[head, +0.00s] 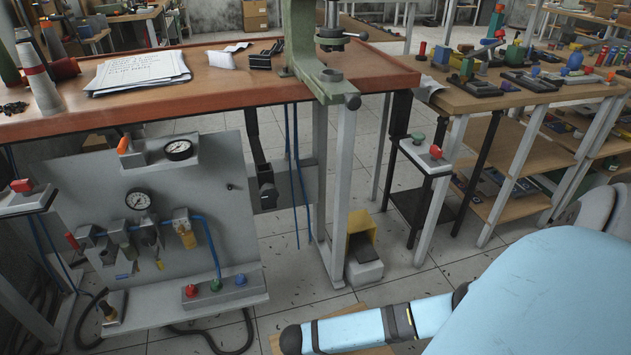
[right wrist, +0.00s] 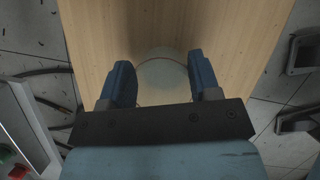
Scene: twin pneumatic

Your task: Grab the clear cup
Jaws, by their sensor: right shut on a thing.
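The clear cup (right wrist: 163,78) shows in the right wrist view as a faint, see-through round shape above a light wooden surface (right wrist: 165,25). My right gripper (right wrist: 161,70) has a blue finger on each side of it and is shut on it. The cup's lower part is hard to make out, so I cannot tell whether it touches the wood. In the head view my light blue right arm fills the lower right, and the cup is not visible there. My left gripper is in neither view.
A wooden workbench (head: 225,88) with papers (head: 138,70) and a green press (head: 300,45) stands ahead. A grey pneumatic panel (head: 100,195) with gauges is at left. A yellow foot pedal (head: 361,246) sits on the tiled floor. A cluttered table (head: 460,98) is at right.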

